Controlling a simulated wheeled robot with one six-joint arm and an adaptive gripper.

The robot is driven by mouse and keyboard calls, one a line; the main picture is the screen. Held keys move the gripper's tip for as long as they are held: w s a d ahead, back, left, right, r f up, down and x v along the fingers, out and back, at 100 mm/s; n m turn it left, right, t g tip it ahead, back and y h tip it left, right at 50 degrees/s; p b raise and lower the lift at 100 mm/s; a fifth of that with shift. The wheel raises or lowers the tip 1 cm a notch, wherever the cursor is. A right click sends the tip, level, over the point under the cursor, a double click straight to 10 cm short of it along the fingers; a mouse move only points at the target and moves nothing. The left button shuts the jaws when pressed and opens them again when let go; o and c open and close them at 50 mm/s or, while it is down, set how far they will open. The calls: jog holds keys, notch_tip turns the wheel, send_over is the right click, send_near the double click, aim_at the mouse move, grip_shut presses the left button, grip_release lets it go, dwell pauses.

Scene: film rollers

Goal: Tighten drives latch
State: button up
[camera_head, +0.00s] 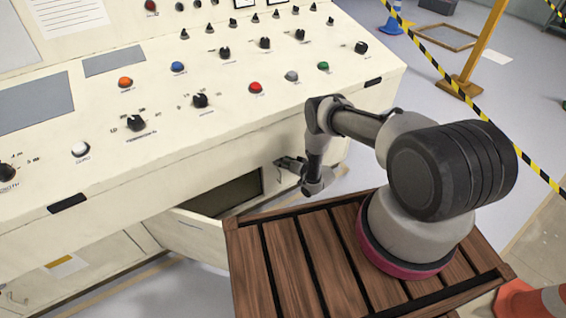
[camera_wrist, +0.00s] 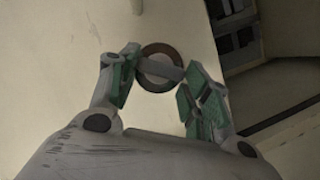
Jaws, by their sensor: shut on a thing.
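The latch (camera_wrist: 160,67) shows in the wrist view as a round knob with a dark rim and a grey bar across it, set on a cream panel. My gripper (camera_wrist: 158,80) has one green-padded finger on each side of the latch and is shut on it. In the head view my gripper (camera_head: 289,165) is at the front face of the cream console, just right of a dark opening. The latch cannot be made out in the head view.
The console (camera_head: 330,60) has many knobs and coloured buttons on top. A lower panel (camera_head: 195,236) stands out below the dark opening (camera_head: 232,196). A slatted wooden surface (camera_head: 300,262) lies under my arm. Striped tape and a yellow post (camera_head: 481,45) stand at right.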

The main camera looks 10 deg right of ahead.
jog(key=m, duration=0.1)
jog(key=m+y, duration=0.2)
jog(key=shift+w+d+f+m, duration=0.1)
jog(key=shift+d+f+m, duration=0.15)
jog(key=shift+m, duration=0.15)
dwell(0.4)
jog(key=o, duration=1)
jog(key=v, duration=1.2)
jog(key=shift+f, duration=0.3)
